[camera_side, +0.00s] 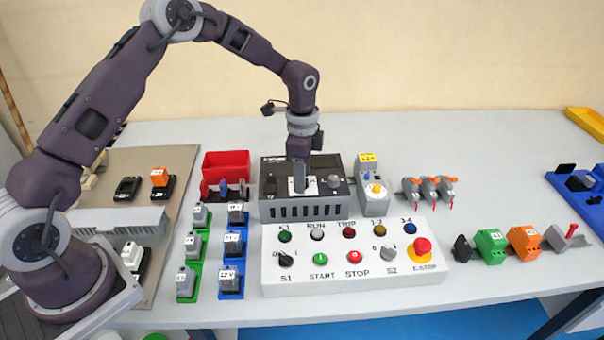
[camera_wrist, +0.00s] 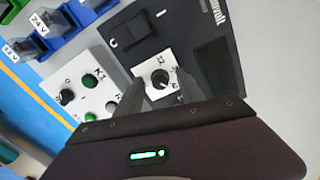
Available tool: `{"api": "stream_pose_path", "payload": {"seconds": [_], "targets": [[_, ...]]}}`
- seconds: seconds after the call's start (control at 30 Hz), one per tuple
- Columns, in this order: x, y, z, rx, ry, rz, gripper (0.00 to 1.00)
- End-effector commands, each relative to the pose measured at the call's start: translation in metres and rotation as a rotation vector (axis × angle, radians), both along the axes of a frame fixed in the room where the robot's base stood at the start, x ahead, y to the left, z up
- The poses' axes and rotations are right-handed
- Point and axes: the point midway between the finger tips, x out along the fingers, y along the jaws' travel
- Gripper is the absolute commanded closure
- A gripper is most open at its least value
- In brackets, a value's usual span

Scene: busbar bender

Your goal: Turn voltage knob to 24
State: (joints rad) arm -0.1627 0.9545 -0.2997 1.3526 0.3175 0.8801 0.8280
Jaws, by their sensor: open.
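A dark knob (camera_wrist: 160,78) with a light pointer mark sits on a small white plate (camera_wrist: 152,62) in the wrist view. The plate is on the face of a dark grey box (camera_side: 278,210) in the middle of the table; it also shows in the side view (camera_side: 312,187). My gripper (camera_side: 300,190) points down at this plate. In the wrist view the open fingers (camera_wrist: 160,88) lie to either side of the knob. I cannot tell whether they touch it. The pointer's reading is too small to tell, and in the side view the gripper hides the knob.
A white control panel (camera_side: 340,262) with lamps, buttons and a red emergency stop (camera_side: 422,248) lies in front. A grey knob (camera_side: 334,181) is right of the gripper, and a grey device (camera_side: 368,170) stands beyond it. A red bin (camera_side: 226,165) and relay modules are left.

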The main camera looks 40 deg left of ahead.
Motion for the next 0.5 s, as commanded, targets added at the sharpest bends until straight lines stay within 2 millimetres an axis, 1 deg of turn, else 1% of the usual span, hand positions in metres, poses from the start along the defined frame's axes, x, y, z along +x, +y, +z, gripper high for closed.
{"api": "stream_pose_path", "payload": {"seconds": [0.03, 0.07, 0.1, 0.27, 0.3, 0.5], "targets": [[-0.0001, 0.0000, 0.0001, 0.000, 0.000, 0.000, 0.55], [-0.0001, 0.0000, 0.0002, 0.000, 0.000, 0.000, 0.58], [-0.0001, 0.0000, 0.0002, 0.000, 0.000, 0.000, 0.66], [-0.0001, 0.0000, 0.0004, 0.000, 0.000, 0.000, 0.98], [-0.0001, 0.0000, 0.0004, 0.000, 0.000, 0.001, 1.00], [-0.0001, 0.0000, 0.0005, 0.000, 0.000, 0.006, 1.00]]}}
